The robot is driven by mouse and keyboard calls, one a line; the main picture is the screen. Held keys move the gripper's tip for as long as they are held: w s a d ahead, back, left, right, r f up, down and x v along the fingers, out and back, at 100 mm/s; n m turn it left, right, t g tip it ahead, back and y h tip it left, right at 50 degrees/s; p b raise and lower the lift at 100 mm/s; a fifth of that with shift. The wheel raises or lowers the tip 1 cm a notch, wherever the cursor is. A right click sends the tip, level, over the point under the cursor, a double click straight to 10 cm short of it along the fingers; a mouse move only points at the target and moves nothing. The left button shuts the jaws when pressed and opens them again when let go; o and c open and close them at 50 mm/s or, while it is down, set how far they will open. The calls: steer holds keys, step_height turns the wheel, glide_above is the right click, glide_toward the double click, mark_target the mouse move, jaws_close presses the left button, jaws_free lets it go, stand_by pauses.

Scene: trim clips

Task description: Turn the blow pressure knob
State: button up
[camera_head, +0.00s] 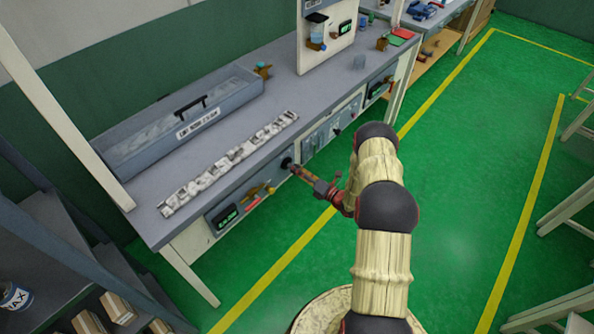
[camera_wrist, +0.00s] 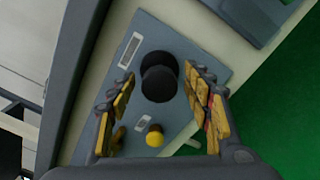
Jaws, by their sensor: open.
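A round black knob (camera_wrist: 159,80) stands out from a blue-grey panel (camera_wrist: 185,52) in the wrist view. A small label is beside it, too small to read. My gripper (camera_wrist: 158,88) is open, with one yellow-padded finger on each side of the knob. Gaps show between the fingers and the knob, and I see no contact. In the head view, my gripper (camera_head: 299,169) is at the front panel under the bench top, pointing at the dark knob (camera_head: 287,162), which it partly covers.
A yellow knob (camera_wrist: 155,136) sits close below the black one in the wrist view. A green display (camera_head: 226,219) is left along the bench front.

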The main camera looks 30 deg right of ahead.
steer(key=v, duration=1.2)
stand_by(0.4)
